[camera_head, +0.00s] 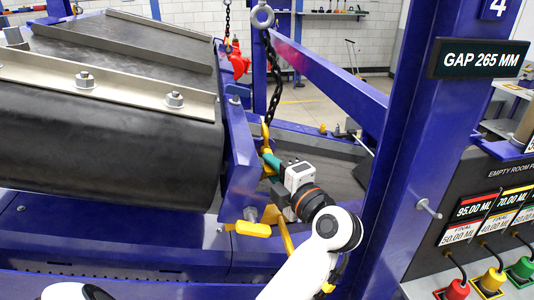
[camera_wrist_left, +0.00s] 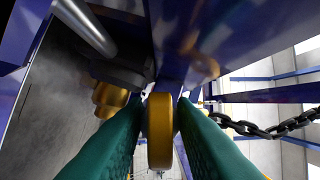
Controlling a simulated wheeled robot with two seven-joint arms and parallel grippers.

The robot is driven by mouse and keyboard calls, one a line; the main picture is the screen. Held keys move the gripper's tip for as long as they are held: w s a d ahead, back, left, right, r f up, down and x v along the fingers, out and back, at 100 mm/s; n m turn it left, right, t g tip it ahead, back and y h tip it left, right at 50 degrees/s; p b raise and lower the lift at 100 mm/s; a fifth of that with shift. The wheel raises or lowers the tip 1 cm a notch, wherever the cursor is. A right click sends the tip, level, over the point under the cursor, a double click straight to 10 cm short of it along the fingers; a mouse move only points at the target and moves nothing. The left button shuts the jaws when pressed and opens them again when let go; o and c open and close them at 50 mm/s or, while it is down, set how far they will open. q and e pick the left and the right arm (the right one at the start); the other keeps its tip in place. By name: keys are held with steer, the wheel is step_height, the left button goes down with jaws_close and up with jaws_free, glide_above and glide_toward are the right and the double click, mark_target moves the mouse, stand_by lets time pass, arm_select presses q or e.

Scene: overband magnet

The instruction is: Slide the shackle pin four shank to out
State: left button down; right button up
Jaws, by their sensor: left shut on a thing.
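My left gripper (camera_head: 268,163), with green fingers, reaches the end of the blue magnet frame from the right. In the left wrist view its fingers (camera_wrist_left: 160,112) are shut on both sides of a yellow rounded piece (camera_wrist_left: 160,130), seemingly the head of the shackle pin. In the head view a yellow shackle (camera_head: 265,135) hangs at the lower end of the dark chain (camera_head: 275,80), just above my fingers. The pin's shank is hidden behind the gripper and frame. My right gripper is not in view.
The black belt drum (camera_head: 110,140) fills the left. A blue post (camera_head: 405,130) with a "GAP 265 MM" sign (camera_head: 484,58) stands close right of my arm. A panel with colored levers (camera_head: 490,278) is at lower right.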

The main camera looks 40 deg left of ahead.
arm_select(q)
steer(key=shift+s+d, duration=0.1)
stand_by(0.4)
steer(key=s+d, duration=0.4)
steer(key=d, duration=0.1)
steer(key=shift+s+d+f+p, duration=0.15)
steer(key=shift+s+d+p, duration=0.15)
steer(key=shift+p, duration=0.1)
stand_by(1.5)
steer(key=shift+f, duration=0.2)
stand_by(0.3)
steer(key=c, duration=1.3)
jaws_free()
steer(key=shift+s+d, duration=0.1)
steer(key=shift+o, duration=0.9)
steer(key=shift+s+d, duration=0.1)
steer(key=shift+d, duration=0.1)
steer(key=shift+s+d+r, duration=0.15)
steer(key=shift+s+r, duration=0.05)
steer(key=shift+w+a, duration=0.15)
steer(key=shift+a, duration=0.05)
